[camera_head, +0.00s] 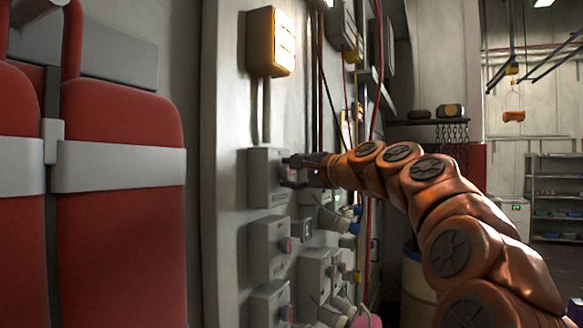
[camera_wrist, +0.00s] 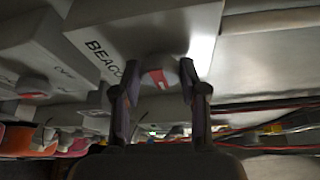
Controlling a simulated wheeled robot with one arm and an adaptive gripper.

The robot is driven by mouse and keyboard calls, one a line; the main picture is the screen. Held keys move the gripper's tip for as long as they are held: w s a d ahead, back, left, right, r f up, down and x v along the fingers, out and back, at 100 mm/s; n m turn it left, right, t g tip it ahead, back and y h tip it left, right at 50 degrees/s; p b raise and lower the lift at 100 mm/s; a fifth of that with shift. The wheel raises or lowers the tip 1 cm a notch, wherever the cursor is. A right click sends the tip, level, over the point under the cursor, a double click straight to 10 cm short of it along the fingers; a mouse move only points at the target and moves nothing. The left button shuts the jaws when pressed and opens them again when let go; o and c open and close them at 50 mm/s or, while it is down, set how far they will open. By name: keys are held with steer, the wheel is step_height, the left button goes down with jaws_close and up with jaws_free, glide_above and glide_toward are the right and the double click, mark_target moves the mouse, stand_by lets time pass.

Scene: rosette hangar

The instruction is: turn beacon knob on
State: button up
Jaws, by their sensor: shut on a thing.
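The beacon box (camera_head: 264,180) is a grey switch box on the wall, the top one of a column of similar boxes. In the wrist view it shows upside-down or tilted, with part of the label "BEACO" readable on its face (camera_wrist: 135,38). Its knob (camera_wrist: 157,78) has a red mark and sits between my fingertips. My gripper (camera_head: 290,173) reaches in from the right, its two fingers (camera_wrist: 158,72) shut on the knob. In the head view my gripper hides the knob.
Red seats (camera_head: 120,230) stand at the left. Cables and pipes run along the wall to the right.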

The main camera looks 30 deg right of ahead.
stand_by(0.6)
steer(key=o, duration=1.1)
steer(key=shift+o, duration=0.2)
steer(key=shift+s, duration=0.1)
steer(key=s+d, duration=0.2)
steer(key=s, duration=0.9)
steer(key=shift+s+r, duration=0.3)
steer(key=shift+r, duration=0.15)
steer(key=shift+a, duration=0.15)
